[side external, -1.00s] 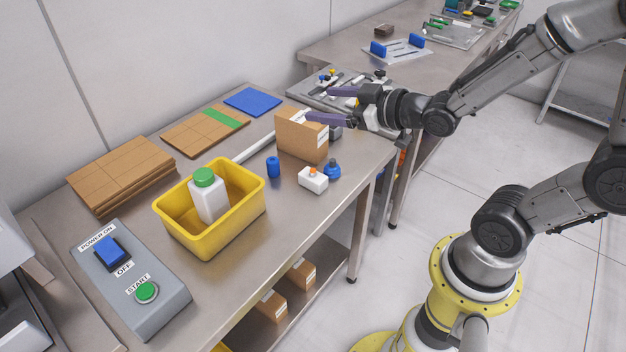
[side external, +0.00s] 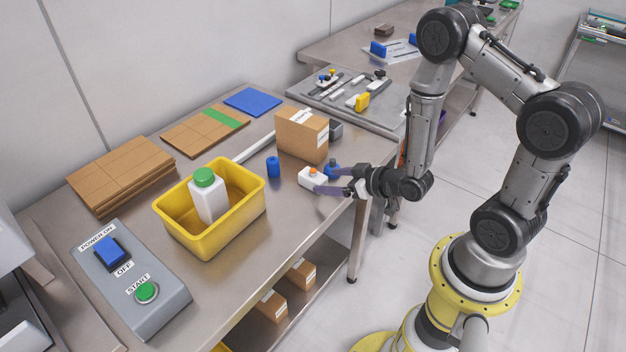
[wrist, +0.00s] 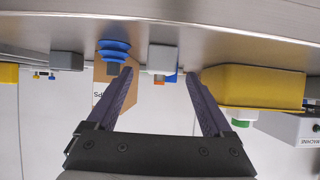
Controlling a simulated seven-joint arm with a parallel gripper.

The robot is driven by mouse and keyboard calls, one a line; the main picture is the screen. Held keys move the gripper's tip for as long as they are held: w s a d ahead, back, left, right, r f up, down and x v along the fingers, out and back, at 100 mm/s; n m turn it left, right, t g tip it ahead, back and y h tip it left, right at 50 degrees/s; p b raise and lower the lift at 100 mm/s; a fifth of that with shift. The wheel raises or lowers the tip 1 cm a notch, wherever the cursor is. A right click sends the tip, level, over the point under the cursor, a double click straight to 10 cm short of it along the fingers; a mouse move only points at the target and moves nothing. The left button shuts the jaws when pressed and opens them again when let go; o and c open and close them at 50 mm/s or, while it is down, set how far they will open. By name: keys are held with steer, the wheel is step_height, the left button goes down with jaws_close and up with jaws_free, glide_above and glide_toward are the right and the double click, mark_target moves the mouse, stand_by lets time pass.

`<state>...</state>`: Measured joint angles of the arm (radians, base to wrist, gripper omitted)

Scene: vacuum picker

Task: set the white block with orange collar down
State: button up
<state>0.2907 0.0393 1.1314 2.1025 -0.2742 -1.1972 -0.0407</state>
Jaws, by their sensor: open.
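The white block with orange collar (side external: 310,181) sits on the steel table near its front right edge, collar on top. In the wrist view, where the table appears at the top, the block (wrist: 162,60) shows between and beyond the fingertips, with gaps on both sides. My gripper (side external: 326,180) is open and low at the table edge, its purple fingers reaching toward the block. The wrist view shows the open fingers of my gripper (wrist: 163,75) with nothing held. I cannot tell exactly how far the fingertips are from the block.
A yellow bin (side external: 238,222) with a green-capped bottle (side external: 207,196) is left. Bare table lies between bin and block.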

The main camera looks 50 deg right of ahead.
mark_target(318, 177)
steer(key=shift+w+r+x, duration=0.1)
steer(key=shift+r+x, duration=0.1)
steer(key=shift+x, duration=1.4)
steer(key=shift+w+r+x, duration=0.1)
steer(key=shift+r+x, duration=0.1)
steer(key=shift+x, duration=1.45)
steer(key=shift+c, duration=0.3)
jaws_close()
